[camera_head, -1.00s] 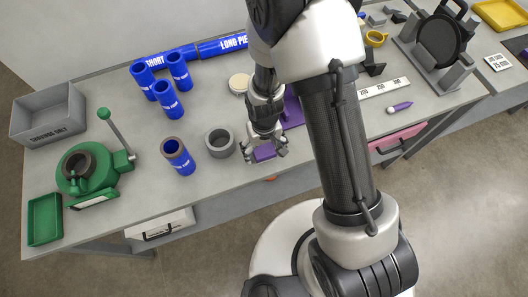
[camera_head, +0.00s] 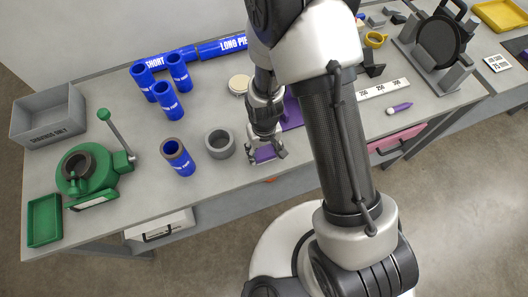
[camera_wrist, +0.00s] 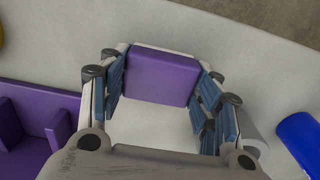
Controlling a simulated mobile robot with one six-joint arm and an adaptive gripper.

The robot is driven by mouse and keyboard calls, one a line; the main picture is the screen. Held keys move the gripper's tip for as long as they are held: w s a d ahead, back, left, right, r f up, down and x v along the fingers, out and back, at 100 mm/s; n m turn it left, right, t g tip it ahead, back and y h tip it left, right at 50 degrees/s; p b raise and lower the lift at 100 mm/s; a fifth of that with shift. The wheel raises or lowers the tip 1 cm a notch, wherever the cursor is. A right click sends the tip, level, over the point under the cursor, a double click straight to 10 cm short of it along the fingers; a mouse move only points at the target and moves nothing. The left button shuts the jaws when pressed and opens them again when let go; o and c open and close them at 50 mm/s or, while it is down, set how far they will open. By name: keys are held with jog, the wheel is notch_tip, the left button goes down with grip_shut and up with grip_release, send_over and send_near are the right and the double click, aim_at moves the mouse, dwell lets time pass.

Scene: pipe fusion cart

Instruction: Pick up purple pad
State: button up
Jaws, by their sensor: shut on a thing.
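The purple pad (camera_wrist: 162,76) is a flat square block between the two fingers of my gripper (camera_wrist: 160,90) in the wrist view. Both fingers press on its opposite sides. In the head view my gripper (camera_head: 266,152) is at the front edge of the bench, shut on the purple pad (camera_head: 265,154), which shows only partly between the fingers. I cannot tell whether the pad still touches the bench top.
A purple holder (camera_head: 292,112) stands just behind my gripper, partly hidden by my arm. A grey ring (camera_head: 220,144) and an upright blue pipe (camera_head: 178,157) stand to the left. A green clamp device (camera_head: 92,170) is farther left. The bench front (camera_head: 225,175) is clear.

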aim_at(264, 151)
notch_tip(264, 151, up, 20)
jog(key=p, duration=0.4)
dwell(0.3)
